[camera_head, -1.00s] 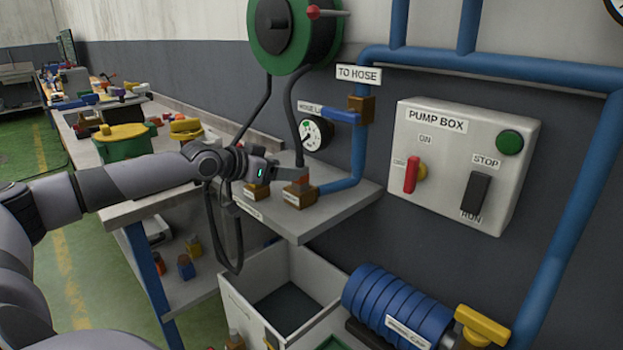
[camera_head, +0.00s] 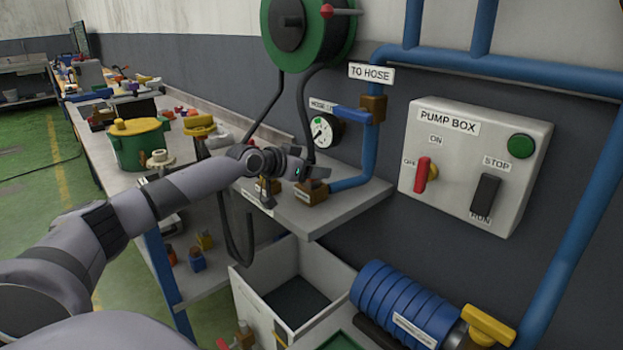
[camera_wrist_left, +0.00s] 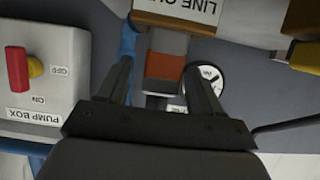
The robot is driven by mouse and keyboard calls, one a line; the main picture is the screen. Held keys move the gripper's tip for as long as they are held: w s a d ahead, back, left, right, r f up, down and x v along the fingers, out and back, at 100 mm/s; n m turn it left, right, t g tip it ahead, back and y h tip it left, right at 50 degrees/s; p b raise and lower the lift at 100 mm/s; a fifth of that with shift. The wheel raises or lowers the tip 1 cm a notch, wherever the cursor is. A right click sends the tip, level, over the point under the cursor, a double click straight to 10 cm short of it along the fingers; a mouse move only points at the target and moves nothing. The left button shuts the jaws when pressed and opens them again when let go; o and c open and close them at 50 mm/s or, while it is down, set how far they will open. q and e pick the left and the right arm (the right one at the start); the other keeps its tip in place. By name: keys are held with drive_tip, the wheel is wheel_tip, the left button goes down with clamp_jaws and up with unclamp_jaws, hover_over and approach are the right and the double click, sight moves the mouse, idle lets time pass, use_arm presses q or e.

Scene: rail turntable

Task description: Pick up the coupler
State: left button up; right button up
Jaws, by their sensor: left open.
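My left gripper (camera_head: 312,173) is over the small wall shelf (camera_head: 345,208), just above a brown block fitting (camera_head: 313,194) at the end of the blue pipe. I cannot tell whether the fingers touch the part. A second brown fitting (camera_head: 270,186) stands to the left on the shelf. My right gripper is not in view.
The pump box (camera_head: 475,165) is on the wall at right. A black hose (camera_head: 243,250) hangs in a loop below the shelf. An open grey bin (camera_head: 262,310) and a blue ribbed cylinder (camera_head: 400,300) are below. A gauge (camera_head: 323,131) is behind the gripper.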

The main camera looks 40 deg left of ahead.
use_arm(q)
drive_tip(key=c, duration=1.2)
drive_tip(key=shift+r, duration=0.15)
